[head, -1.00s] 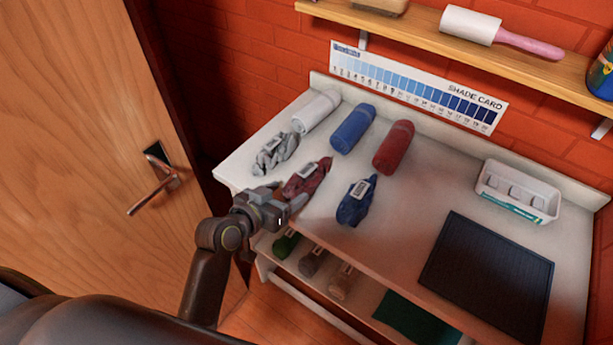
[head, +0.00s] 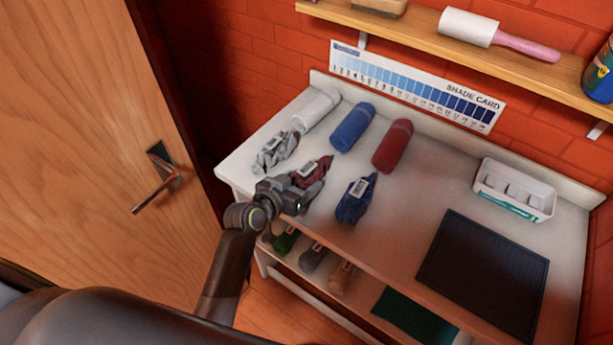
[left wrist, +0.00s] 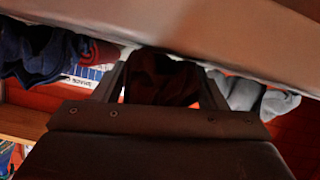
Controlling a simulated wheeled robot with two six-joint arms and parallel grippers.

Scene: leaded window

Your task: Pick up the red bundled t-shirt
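The red bundled t-shirt (head: 315,170), dark red and crumpled with a pale label, lies near the front left edge of the table in the head view. My left gripper (head: 298,192) is at its near side and covers part of it. In the left wrist view the dark red bundle (left wrist: 163,82) sits between the two spread fingers of my left gripper (left wrist: 166,92). A thin light gap shows beside the left finger, so the gripper looks open around the bundle. My right gripper is not in view.
A grey bundle (head: 275,153) and a blue bundle (head: 356,200) lie on either side. White (head: 316,110), blue (head: 353,128) and red (head: 392,146) rolls lie behind. A white tray (head: 514,190) and black mat (head: 484,270) are at right. Bundles sit on the shelf below.

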